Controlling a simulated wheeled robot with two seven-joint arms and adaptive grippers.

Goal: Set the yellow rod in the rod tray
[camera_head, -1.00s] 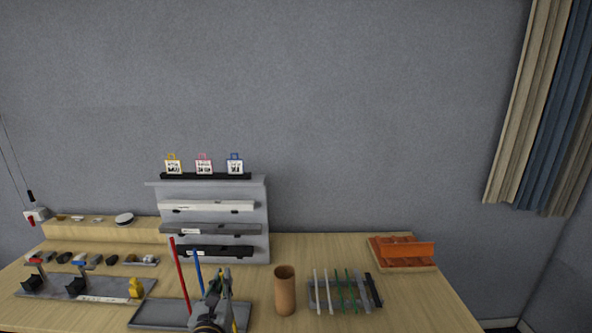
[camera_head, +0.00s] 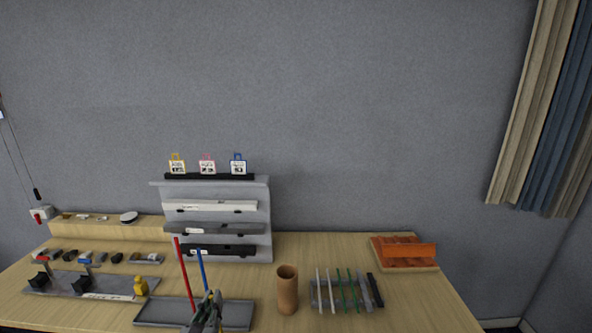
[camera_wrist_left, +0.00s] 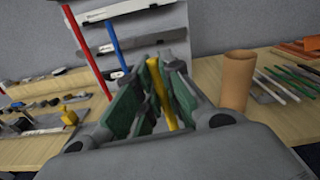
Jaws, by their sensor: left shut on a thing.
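My left gripper (camera_head: 208,302) is low at the front of the table, over the right half of the dark grey rod tray (camera_head: 160,312). In the left wrist view its green-padded fingers (camera_wrist_left: 158,95) are shut on the yellow rod (camera_wrist_left: 161,92), which stands roughly upright between them. The yellow rod's lower end is hidden by the gripper. A red rod (camera_head: 185,275) and a blue rod (camera_head: 202,270) stand upright at the tray, left of and behind the gripper. Whether the yellow rod touches the tray cannot be told. My right gripper is not in view.
A brown cup (camera_head: 287,290) stands right of the tray. Further right is a rack with white, green and dark sticks (camera_head: 345,292). A grey stepped stand (camera_head: 262,220) with long boxes rises behind. A yellow piece (camera_head: 141,287) sits left of the tray.

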